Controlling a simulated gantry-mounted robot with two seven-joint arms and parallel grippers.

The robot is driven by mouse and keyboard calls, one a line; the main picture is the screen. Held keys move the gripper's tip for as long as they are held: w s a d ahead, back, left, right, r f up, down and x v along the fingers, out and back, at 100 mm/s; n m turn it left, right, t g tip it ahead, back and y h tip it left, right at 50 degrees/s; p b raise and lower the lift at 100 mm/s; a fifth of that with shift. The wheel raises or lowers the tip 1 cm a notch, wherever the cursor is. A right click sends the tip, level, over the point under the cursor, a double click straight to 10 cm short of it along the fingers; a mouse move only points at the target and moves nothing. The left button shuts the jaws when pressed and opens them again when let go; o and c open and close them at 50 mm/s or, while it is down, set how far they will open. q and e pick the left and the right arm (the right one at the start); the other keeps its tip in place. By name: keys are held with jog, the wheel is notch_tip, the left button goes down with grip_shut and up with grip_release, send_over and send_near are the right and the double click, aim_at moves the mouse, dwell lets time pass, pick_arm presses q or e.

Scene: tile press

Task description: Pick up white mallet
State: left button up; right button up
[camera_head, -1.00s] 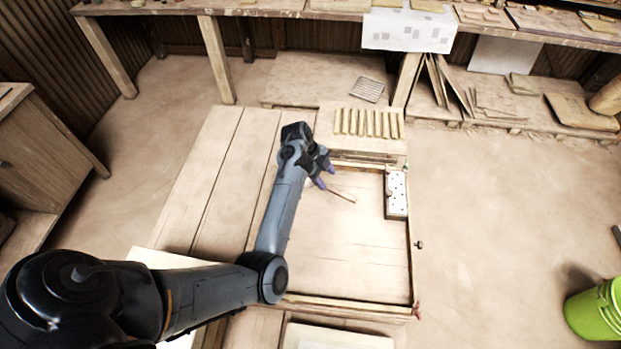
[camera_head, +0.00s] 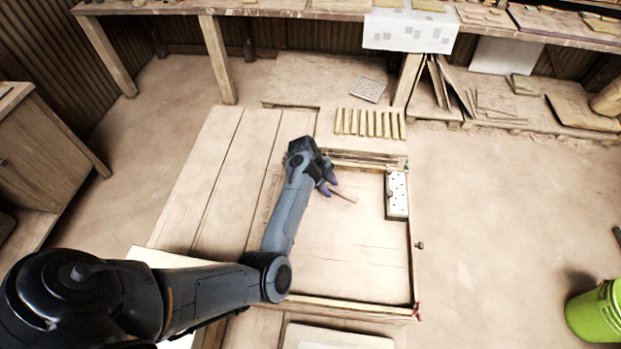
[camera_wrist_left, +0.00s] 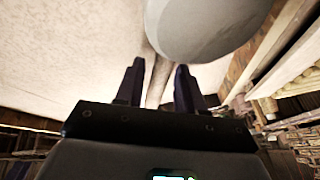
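The white mallet's large pale rounded head (camera_wrist_left: 205,25) fills the top of the left wrist view. Its wooden handle (camera_wrist_left: 159,80) runs down between the two dark fingers of my left gripper (camera_wrist_left: 160,75). A narrow gap shows beside the handle, so the fingers are around it but do not look closed on it. In the head view, my left gripper (camera_head: 330,184) is low over the framed board, and the brown handle (camera_head: 343,195) sticks out to its right. The mallet head is hidden there by the gripper and arm. My right gripper is not in view.
A wooden frame encloses the board (camera_head: 350,250). A white perforated block (camera_head: 397,194) sits at its right edge. Several yellowish bars (camera_head: 370,122) lie behind it. A green bucket (camera_head: 597,310) stands on the floor at right. The plank surface left of the arm is clear.

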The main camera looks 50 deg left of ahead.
pick_arm(q)
grip_shut()
jog(key=shift+r, duration=0.1)
